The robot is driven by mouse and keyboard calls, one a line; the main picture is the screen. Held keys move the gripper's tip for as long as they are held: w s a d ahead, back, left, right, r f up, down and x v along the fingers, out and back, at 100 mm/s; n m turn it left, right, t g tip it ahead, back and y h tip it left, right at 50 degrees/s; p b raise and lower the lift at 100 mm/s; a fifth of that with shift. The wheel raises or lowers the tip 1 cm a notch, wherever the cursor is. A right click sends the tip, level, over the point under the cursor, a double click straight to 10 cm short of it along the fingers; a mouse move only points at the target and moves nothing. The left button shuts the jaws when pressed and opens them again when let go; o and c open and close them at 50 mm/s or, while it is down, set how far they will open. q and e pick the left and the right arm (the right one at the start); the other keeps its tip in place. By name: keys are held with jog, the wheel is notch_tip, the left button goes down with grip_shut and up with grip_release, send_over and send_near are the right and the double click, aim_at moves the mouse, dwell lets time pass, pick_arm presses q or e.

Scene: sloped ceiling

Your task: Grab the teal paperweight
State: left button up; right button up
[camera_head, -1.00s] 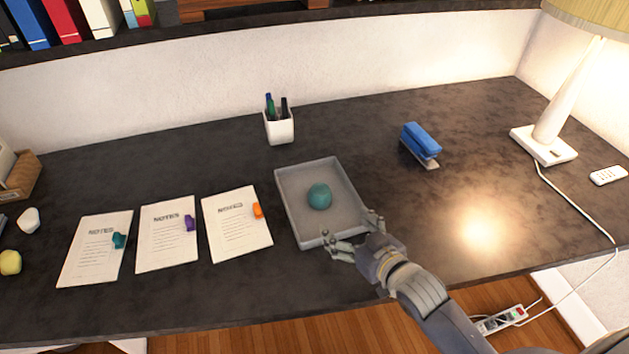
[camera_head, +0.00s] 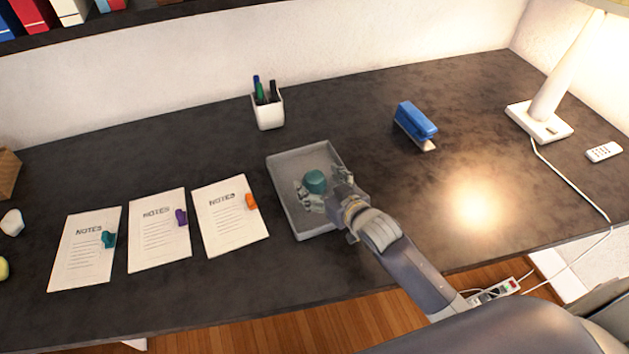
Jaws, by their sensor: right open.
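The teal paperweight (camera_head: 315,181) is a rounded lump in the shallow grey tray (camera_head: 287,157) on the dark desk. My right gripper (camera_head: 319,191) is open over the tray, with one finger to the left of the paperweight and the other to its right. The lower part of the paperweight is partly hidden by the gripper. I cannot tell whether the fingers touch it. My left gripper is not in view.
Three note sheets with teal, purple and orange clips lie left of the tray, the nearest being this sheet (camera_head: 228,222). A white pen cup (camera_head: 268,113) stands behind it. A blue stapler (camera_head: 415,123) and a lamp (camera_head: 545,112) are to the right.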

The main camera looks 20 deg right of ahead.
jog(key=shift+x, duration=1.15)
jog(key=shift+w+f, duration=0.1)
jog(key=shift+w, duration=0.2)
jog(key=shift+c, duration=0.4)
jog(key=c, duration=1.3)
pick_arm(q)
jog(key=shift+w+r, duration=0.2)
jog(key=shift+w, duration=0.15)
pick_arm(e)
jog(key=shift+c, duration=0.5)
